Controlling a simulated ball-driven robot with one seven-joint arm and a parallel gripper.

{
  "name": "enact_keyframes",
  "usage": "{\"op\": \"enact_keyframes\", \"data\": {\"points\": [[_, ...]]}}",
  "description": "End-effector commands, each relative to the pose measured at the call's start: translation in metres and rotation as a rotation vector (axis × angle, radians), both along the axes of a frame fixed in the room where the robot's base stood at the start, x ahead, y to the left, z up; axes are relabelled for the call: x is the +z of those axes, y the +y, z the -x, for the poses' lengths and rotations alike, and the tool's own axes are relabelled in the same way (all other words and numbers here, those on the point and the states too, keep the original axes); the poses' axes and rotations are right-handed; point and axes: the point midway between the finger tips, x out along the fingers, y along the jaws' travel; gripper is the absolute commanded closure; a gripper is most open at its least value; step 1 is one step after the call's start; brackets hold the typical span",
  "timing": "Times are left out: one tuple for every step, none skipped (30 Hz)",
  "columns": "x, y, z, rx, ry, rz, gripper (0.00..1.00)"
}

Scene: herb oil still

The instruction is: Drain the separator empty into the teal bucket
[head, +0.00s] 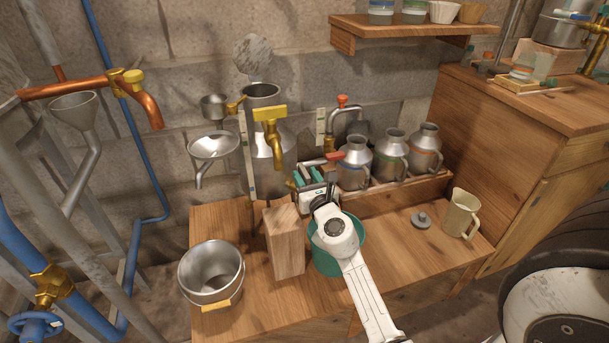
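The separator (284,150) is a tall grey metal vessel against the stone wall, with a brass tap (268,120) in front of its upper part and a steel funnel (213,146) at its left. A bit of brass (291,184) shows low at its right, beside my gripper (300,184). My gripper is at the separator's lower right side, above the teal bucket; its fingertips are too small and crowded to tell open from shut. The teal bucket (354,257) stands on the wooden bench, partly hidden by my arm. Its inside and any flow into it are hidden.
A wooden block (284,240) stands just left of the teal bucket. A steel pail (211,275) is at the bench's left. Several metal cans (388,157) line a raised ledge behind. A beige jug (461,214) and a grey lid (421,219) are at right.

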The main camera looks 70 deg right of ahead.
Motion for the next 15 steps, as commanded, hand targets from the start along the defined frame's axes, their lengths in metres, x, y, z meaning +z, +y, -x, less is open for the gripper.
{"op": "enact_keyframes", "data": {"points": [[-0.0008,-0.0046,-0.0034,-0.001,-0.001,0.000,0.60],[-0.0006,-0.0066,-0.0052,-0.001,-0.001,0.000,0.60],[-0.0003,-0.0085,-0.0071,-0.001,-0.002,-0.001,0.60],[-0.0004,-0.0097,-0.0082,-0.001,-0.001,-0.001,0.60],[-0.0004,-0.0106,-0.0091,-0.001,-0.001,-0.001,0.60],[-0.0004,-0.0115,-0.0101,0.000,-0.001,-0.001,0.60],[-0.0004,-0.0120,-0.0107,0.000,-0.001,-0.001,0.60],[-0.0003,-0.0124,-0.0110,0.000,0.000,-0.001,0.60],[-0.0003,-0.0126,-0.0114,0.000,0.000,-0.001,0.60],[-0.0003,-0.0126,-0.0114,0.000,0.000,-0.001,0.60],[-0.0002,-0.0126,-0.0114,0.000,0.000,-0.001,0.60],[-0.0002,-0.0126,-0.0113,0.000,0.000,-0.001,0.60],[-0.0002,-0.0126,-0.0113,0.000,0.000,-0.001,0.60],[-0.0002,-0.0125,-0.0112,0.000,0.000,-0.001,0.60],[-0.0002,-0.0125,-0.0112,0.000,0.000,-0.001,0.60]]}}
